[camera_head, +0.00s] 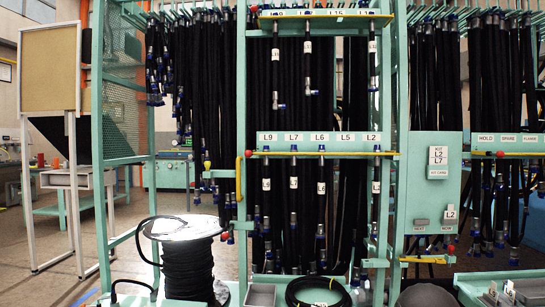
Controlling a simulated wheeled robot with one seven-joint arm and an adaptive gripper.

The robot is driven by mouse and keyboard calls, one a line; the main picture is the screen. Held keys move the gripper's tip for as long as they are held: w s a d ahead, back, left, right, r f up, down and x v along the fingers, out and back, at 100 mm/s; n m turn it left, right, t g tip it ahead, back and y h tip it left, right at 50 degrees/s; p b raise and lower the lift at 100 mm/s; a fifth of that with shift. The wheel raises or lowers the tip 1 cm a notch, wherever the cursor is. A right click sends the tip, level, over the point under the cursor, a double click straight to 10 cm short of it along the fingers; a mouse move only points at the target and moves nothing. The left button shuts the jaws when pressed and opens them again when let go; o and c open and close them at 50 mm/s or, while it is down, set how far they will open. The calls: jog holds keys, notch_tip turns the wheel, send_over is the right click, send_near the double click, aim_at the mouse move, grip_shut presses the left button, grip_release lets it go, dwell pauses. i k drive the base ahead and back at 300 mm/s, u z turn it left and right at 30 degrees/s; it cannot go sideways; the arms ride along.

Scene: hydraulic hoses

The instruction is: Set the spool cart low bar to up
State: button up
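A spool of black hose (187,262) with a pale round top stands low at left centre, in front of the green rack (102,150). A loose hose end curls over its top. I cannot make out a cart under it or tell which bar is its low bar. A yellow bar (238,178) stands upright to the right of the spool. Another yellow bar (325,153) lies level across the middle rack, below labels L9, L7, L6, L5 and L2. A third yellow bar (425,259) lies level low at right. My gripper is not in view.
Black hoses (490,120) hang densely behind the frames. A kit panel (437,170) reads L2 and L7. A coiled hose (318,293) and grey bins (260,294) sit low in front. A tan board (48,68) stands at left; floor (40,285) is open there.

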aim_at(248, 153)
jog(key=k, duration=0.55)
jog(key=u, duration=0.95)
jog(key=i, duration=1.15)
jog(key=z, duration=0.25)
